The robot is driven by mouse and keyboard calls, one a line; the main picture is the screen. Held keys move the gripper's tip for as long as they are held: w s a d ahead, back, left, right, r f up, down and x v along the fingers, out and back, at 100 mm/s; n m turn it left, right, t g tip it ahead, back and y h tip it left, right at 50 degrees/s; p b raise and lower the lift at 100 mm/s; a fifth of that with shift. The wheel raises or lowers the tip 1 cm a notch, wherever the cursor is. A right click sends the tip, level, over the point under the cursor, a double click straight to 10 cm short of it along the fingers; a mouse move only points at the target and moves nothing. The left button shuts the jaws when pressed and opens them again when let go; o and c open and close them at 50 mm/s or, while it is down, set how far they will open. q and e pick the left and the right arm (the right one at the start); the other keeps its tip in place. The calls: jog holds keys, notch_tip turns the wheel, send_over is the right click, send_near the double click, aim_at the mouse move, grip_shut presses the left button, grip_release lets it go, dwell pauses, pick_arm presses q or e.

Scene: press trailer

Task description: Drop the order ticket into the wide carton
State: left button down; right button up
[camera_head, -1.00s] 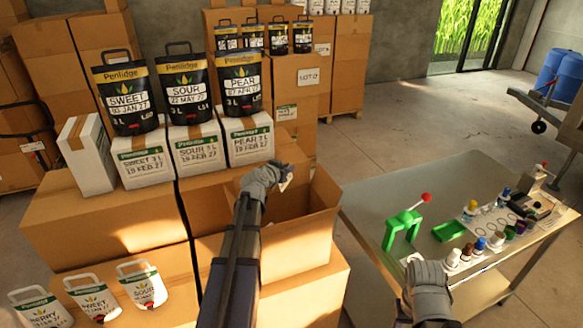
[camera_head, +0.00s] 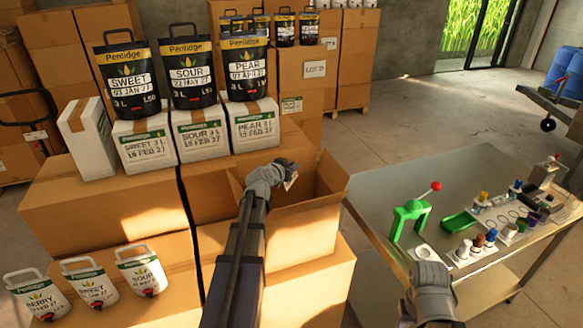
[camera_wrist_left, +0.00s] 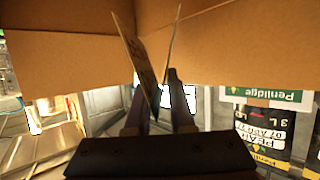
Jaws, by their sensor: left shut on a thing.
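The wide carton (camera_head: 305,228) stands open among stacked boxes in the middle of the head view, left of the metal table. My left gripper (camera_head: 287,178) is over its opening. It is shut on the order ticket (camera_head: 291,181), a small pale slip. In the left wrist view the ticket (camera_wrist_left: 138,62) is seen nearly edge-on between the fingers (camera_wrist_left: 156,98), with brown cardboard (camera_wrist_left: 225,40) close by. The carton's floor is hidden. My right gripper (camera_head: 428,276) is over the near left part of the table; its fingers cannot be made out clearly.
White boxes (camera_head: 200,140) with black pouches (camera_head: 190,82) on top stand behind and left of the carton. White pouches (camera_head: 88,285) stand front left. The metal table (camera_head: 465,185) holds a green press (camera_head: 411,214), a green tray (camera_head: 459,221) and several small bottles.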

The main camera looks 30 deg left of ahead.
pick_arm(q)
jog(key=c, duration=0.7)
grip_release()
jog(key=shift+s, duration=0.1)
jog(key=p+v, duration=0.3)
jog(key=v, duration=0.5)
